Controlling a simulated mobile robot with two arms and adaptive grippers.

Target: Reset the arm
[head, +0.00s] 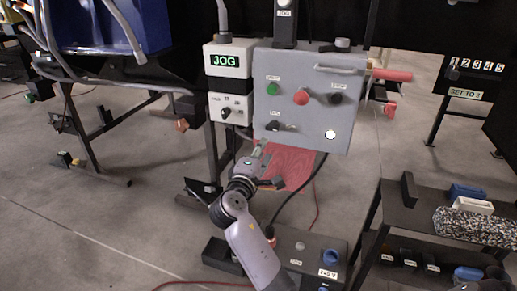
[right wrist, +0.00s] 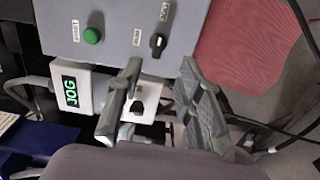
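My right arm reaches up from the bottom of the head view, and its gripper (head: 262,162) is just below the grey control box (head: 341,100). In the right wrist view the two fingers of this gripper (right wrist: 161,66) stand apart with nothing between them. The grey box face (right wrist: 121,38) with a green button (right wrist: 92,36) and a black knob (right wrist: 158,41) lies beyond the fingertips. The white JOG box (right wrist: 92,90) shows beside and behind the fingers. Contact with either box cannot be told. My left gripper is in neither view.
A red panel (head: 290,163) lies behind the gripper. A low grey box labelled 240 V (head: 312,248) stands below, with cables nearby. A dark shelf (head: 405,218) with small items is at right. A blue bin (head: 158,28) is at upper left. Open floor (head: 60,220) lies at left.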

